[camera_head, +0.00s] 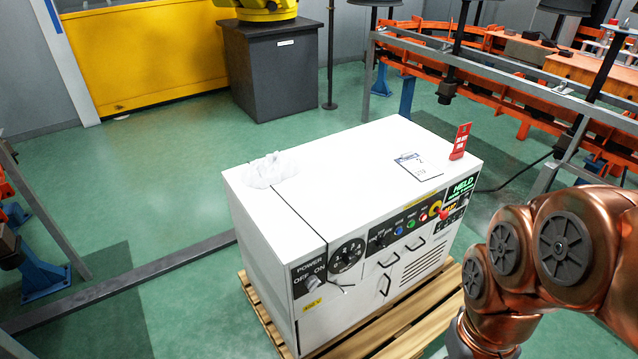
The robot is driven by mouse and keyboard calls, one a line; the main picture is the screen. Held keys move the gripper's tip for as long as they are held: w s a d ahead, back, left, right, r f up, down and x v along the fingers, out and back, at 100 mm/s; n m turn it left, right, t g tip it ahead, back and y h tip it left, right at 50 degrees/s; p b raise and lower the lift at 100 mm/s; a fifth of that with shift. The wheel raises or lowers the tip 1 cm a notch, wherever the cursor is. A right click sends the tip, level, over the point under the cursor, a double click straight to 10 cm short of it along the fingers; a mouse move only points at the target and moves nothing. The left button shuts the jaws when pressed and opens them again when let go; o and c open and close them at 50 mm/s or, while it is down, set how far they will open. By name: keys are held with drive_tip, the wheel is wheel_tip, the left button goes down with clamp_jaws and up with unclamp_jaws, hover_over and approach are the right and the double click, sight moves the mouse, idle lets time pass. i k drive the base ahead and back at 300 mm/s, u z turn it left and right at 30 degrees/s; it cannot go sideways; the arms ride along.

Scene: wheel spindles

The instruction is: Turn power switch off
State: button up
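The power switch (312,283) is a small pale knob on the dark panel marked POWER, OFF and ON, at the left end of the white cabinet's front. It sits under the labels, nearer the ON word. Its exact setting is too small to tell. The white cabinet (345,165) stands on a wooden pallet in the middle of the view. My copper-coloured arm comes in from the right and bends down past the bottom edge. My gripper is not in view. No part of my arm covers the switch.
A round black dial (346,257) and a small lever sit just right of the switch. The front also has buttons, a red knob (443,213) and handles. The wooden pallet (400,338) juts out in front. A clipboard (418,166) and red sign (460,141) are on top.

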sight(312, 282)
drive_tip(key=u, duration=0.55)
drive_tip(key=k, duration=0.65)
drive_tip(key=u, duration=0.8)
drive_tip(key=i, duration=0.3)
